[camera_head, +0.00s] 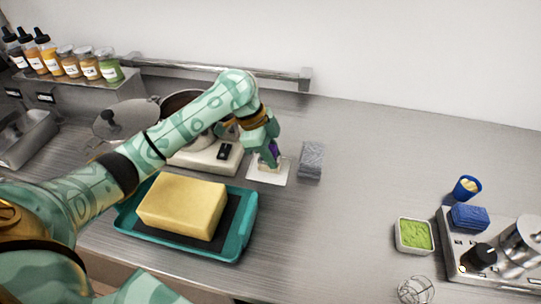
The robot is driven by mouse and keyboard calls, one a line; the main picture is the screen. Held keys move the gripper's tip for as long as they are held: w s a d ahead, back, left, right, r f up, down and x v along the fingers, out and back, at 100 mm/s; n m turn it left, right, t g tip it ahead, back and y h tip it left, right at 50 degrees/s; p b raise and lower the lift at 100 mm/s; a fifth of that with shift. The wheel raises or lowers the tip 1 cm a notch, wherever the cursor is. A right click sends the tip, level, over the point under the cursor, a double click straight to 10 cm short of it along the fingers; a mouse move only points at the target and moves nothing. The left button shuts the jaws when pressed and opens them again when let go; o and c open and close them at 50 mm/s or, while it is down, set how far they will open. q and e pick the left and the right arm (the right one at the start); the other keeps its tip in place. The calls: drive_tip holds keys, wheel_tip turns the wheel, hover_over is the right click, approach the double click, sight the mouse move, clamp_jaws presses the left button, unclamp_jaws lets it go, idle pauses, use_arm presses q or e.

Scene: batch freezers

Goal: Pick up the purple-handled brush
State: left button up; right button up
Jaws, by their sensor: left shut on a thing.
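My left arm reaches in from the left, and my left gripper (268,154) points down over a small white mat (282,177). The gripper is shut on the purple-handled brush (274,148). Only a bit of its purple handle shows between the fingers. The brush's lower end is at or just above the mat; I cannot tell whether it touches. My right gripper is not in view.
A grey sponge-like block (312,160) lies just right of the mat. A teal tray (247,232) with a big yellow block (182,205) is at the front. A pot on a white scale (222,158) stands behind my arm. The counter's middle right is clear.

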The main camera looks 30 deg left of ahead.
sight(273, 146)
use_arm(q)
wheel_tip(273, 146, up, 3)
drive_tip(key=shift+r+p, duration=0.15)
drive_tip(key=shift+p, duration=0.8)
drive_tip(key=s+a+r+p, duration=0.2)
drive_tip(key=s+r, duration=0.3)
drive_tip(key=s, duration=0.1)
drive_tip(key=s+a+r+p, duration=0.2)
drive_tip(key=s+r+p, duration=0.1)
drive_tip(key=s, duration=0.4)
drive_tip(key=shift+s+r, duration=0.25)
drive_tip(key=shift+r, duration=0.6)
drive_tip(key=shift+o, duration=1)
drive_tip(key=shift+c, duration=0.5)
drive_tip(key=shift+w+d, duration=0.1)
